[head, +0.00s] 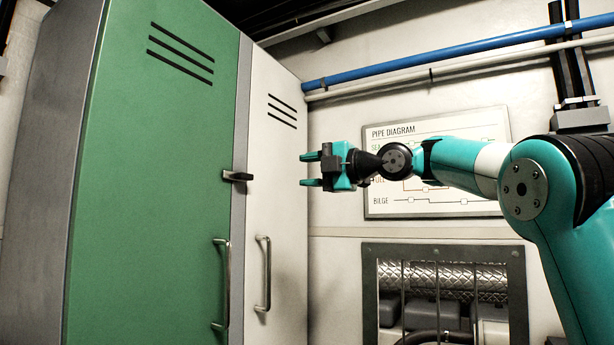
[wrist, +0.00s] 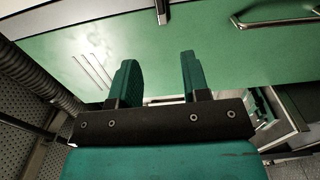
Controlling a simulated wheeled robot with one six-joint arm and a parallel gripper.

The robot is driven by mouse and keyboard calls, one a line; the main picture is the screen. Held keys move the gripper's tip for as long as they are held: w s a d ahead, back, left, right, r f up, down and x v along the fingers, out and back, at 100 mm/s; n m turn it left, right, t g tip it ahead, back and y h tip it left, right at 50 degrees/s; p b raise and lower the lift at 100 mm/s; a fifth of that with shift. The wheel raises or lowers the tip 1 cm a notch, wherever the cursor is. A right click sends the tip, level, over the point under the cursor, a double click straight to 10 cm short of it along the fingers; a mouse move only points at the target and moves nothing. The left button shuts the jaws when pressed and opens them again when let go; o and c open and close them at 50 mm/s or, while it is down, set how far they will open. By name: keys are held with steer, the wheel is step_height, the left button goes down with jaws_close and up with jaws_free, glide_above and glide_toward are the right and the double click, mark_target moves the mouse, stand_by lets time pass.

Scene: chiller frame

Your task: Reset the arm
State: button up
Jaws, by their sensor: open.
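My gripper (head: 311,170) is teal and black and is held out in front of the cabinet doors, pointing left in the head view. Its two fingers are apart with nothing between them. In the wrist view both fingers of my gripper (wrist: 158,82) show, spread apart and empty, with the green door behind them. My teal arm reaches in from the right of the head view.
A tall cabinet has a green door (head: 150,200) and a white door (head: 275,170), both looking shut, with bar handles and a dark latch (head: 237,176) between them. A pipe diagram board (head: 470,130) hangs behind my arm. A barred opening (head: 445,252) is below it.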

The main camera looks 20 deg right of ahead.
steer(key=s+a+f+m+g+h, duration=0.1)
steer(key=s+a+f+m+g, duration=0.1)
steer(key=s+a+f+m, duration=0.3)
steer(key=s+a+f+m+g+h, duration=0.1)
steer(key=a+f+m+g, duration=0.15)
steer(key=f, duration=0.45)
steer(key=s+a+f+m+g, duration=0.2)
steer(key=s+a+f, duration=0.1)
steer(key=a+f, duration=0.25)
steer(key=s+f+m+g+h, duration=0.2)
steer(key=s+f+m+g, duration=0.2)
steer(key=s+f, duration=0.8)
steer(key=s+f+m+g+h, duration=0.4)
steer(key=s+f, duration=0.5)
steer(key=s, duration=0.6)
step_height(320, 180, up, 19)
steer(key=w+y+p, duration=0.1)
steer(key=p, duration=1.8)
steer(key=shift+a+f+m+y, duration=0.2)
steer(key=shift+a+m+y, duration=0.1)
steer(key=shift+m, duration=0.15)
steer(key=shift+w, duration=0.1)
